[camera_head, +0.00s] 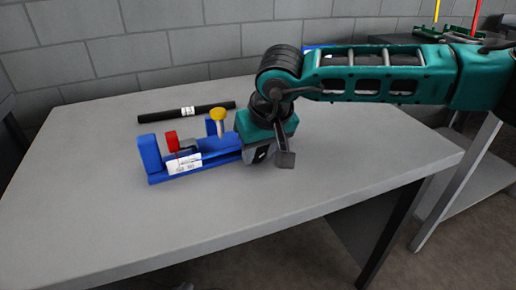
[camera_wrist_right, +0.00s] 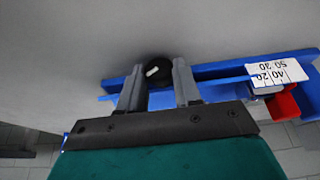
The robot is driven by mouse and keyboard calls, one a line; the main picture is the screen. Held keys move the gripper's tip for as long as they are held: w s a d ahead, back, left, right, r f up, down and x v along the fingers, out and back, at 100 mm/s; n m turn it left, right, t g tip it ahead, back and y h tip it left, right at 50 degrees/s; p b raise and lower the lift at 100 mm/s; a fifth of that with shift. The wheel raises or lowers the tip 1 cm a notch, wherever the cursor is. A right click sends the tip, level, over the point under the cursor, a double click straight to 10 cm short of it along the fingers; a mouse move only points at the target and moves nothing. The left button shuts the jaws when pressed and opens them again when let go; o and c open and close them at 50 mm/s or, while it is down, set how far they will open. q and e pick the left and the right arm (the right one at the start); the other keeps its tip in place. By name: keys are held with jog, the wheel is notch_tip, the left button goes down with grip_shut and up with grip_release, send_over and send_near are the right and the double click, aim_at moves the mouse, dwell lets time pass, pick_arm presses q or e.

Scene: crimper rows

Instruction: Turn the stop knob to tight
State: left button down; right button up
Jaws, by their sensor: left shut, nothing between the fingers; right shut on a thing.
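A blue fixture (camera_head: 150,160) lies on the grey table, its right end hidden behind my right gripper (camera_head: 266,152). It carries a red block (camera_head: 172,141) and a white scale label (camera_head: 184,165). A yellow-topped peg (camera_head: 219,117) stands by it. In the right wrist view, the black stop knob (camera_wrist_right: 157,71) with a short, slanted white mark sits between the two grey fingers of my right gripper (camera_wrist_right: 159,66), which is shut on it. The scale label (camera_wrist_right: 278,72) and red block (camera_wrist_right: 284,106) show to the right there. My left gripper is not in view.
A black rod (camera_head: 187,112) with a white label lies behind the fixture. The front of the grey table (camera_head: 200,225) is clear. A grey block wall (camera_head: 170,45) stands behind. Another table with thin red and yellow rods is at the upper right.

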jog(key=shift+d+y, duration=0.1)
jog(key=shift+y, duration=0.6)
jog(key=o, duration=1)
pick_arm(q)
jog(key=shift+s+f, duration=0.1)
pick_arm(e)
jog(key=shift+o, duration=0.2)
pick_arm(q)
jog(key=a+r+p, duration=0.1)
jog(key=p, duration=0.2)
jog(key=shift+s+r+y, duration=0.1)
jog(key=shift+s+y, duration=0.05)
jog(key=shift+y, duration=0.15)
pick_arm(e)
jog(key=v, duration=1.2)
jog(key=shift+r, duration=0.45)
jog(key=shift+w+d, duration=0.1)
